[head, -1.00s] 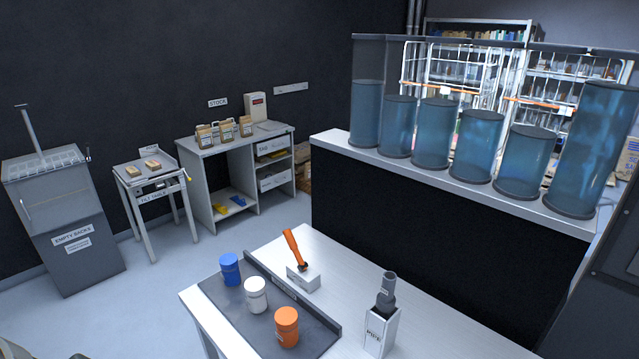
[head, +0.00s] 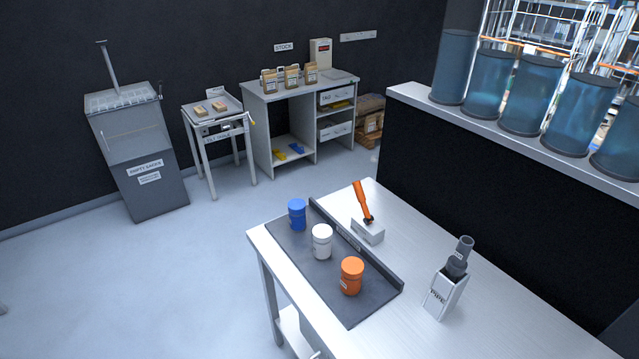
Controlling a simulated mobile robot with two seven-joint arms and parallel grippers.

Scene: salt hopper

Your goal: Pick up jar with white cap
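The jar with the white cap (head: 322,242) stands upright on a dark mat (head: 375,308) on the near table. A jar with a blue cap (head: 297,214) stands behind it to the left. A jar with an orange cap (head: 351,276) stands in front of it to the right. The three jars form a diagonal row with gaps between them. Neither of my grippers shows in the head view.
On the table (head: 480,325) are an orange-handled tool in a grey block (head: 368,231) and a dark tube in a white holder (head: 445,292). A raised dark edge borders the mat. A counter with blue cylinders (head: 530,95) stands behind right.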

